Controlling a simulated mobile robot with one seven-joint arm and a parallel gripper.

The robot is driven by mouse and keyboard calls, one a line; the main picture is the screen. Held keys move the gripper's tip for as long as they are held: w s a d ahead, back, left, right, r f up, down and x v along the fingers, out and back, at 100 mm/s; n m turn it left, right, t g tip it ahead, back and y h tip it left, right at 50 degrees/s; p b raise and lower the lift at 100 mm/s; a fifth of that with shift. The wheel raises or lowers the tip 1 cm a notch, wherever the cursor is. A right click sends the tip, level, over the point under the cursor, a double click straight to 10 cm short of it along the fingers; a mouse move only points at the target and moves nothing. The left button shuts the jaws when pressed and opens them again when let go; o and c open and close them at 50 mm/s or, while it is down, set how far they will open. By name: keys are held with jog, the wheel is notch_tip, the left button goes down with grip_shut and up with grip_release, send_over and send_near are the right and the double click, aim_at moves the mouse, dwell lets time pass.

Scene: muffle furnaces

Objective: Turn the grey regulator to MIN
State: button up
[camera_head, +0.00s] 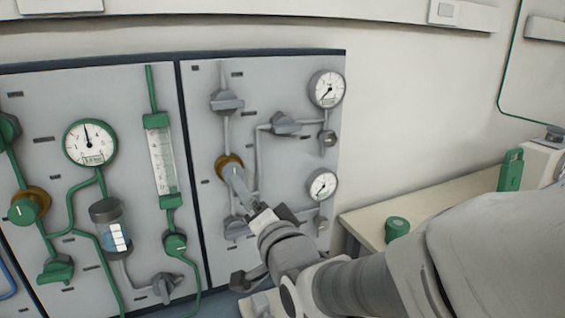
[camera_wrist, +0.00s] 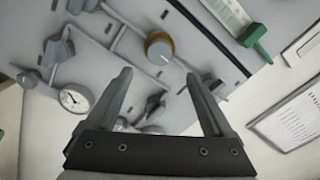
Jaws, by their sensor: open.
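The grey regulator, a round knob with a brass-coloured collar, is on the right grey panel. In the head view mostly its collar (camera_head: 226,159) shows, with my gripper in front of it. In the wrist view the grey regulator (camera_wrist: 158,49) faces me, with a small white mark on its face. My gripper (camera_head: 237,178) is open and points at the panel. In the wrist view my gripper (camera_wrist: 159,78) has its fingers spread wide, with the knob beyond them, roughly centred in the gap. Nothing is between the fingers. I cannot read any MIN lettering.
Grey valve handles (camera_head: 227,101) and (camera_head: 286,123) and two gauges (camera_head: 326,88), (camera_head: 322,185) surround the regulator on the panel. The left panel has a green regulator (camera_head: 25,208) and green pipes. A bench (camera_head: 434,200) stands at the right with a green cylinder (camera_head: 397,228).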

jog(key=shift+w+a+r+p, duration=0.1)
jog(key=shift+w+a+p, duration=0.2)
jog(key=shift+p, duration=0.85)
jog(key=shift+w+a+r+p, duration=0.1)
jog(key=shift+w+p, duration=0.3)
jog(key=shift+p, duration=0.75)
jog(key=shift+w+p, duration=0.15)
jog(key=shift+p, duration=0.8)
jog(key=x, duration=0.8)
jog(key=shift+w+a+f, duration=0.2)
jog(key=shift+w+f, duration=0.05)
jog(key=shift+w, duration=0.1)
jog(key=c, duration=1.4)
